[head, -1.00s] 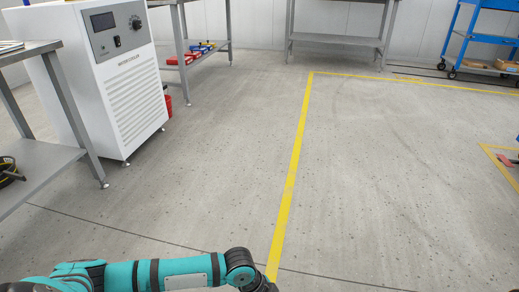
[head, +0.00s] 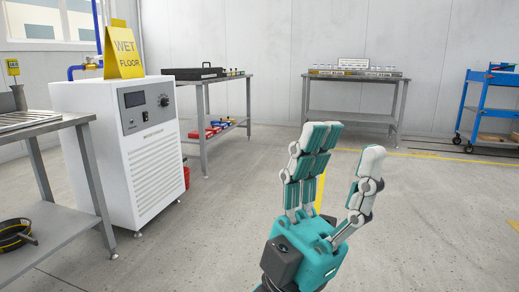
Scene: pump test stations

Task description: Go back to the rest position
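My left gripper (head: 336,184) is raised in the lower middle of the head view. It is teal with white fingertips and points upward. Its fingers are spread apart with a clear gap between them, and nothing is in it. It stands over open floor and touches nothing. My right gripper is not in view.
A white water cooler (head: 150,165) with a yellow wet floor sign (head: 124,52) on top stands at left, beside a metal table (head: 45,122). Two more tables (head: 205,82) (head: 358,112) and a blue cart (head: 487,105) stand along the back. The middle floor is clear.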

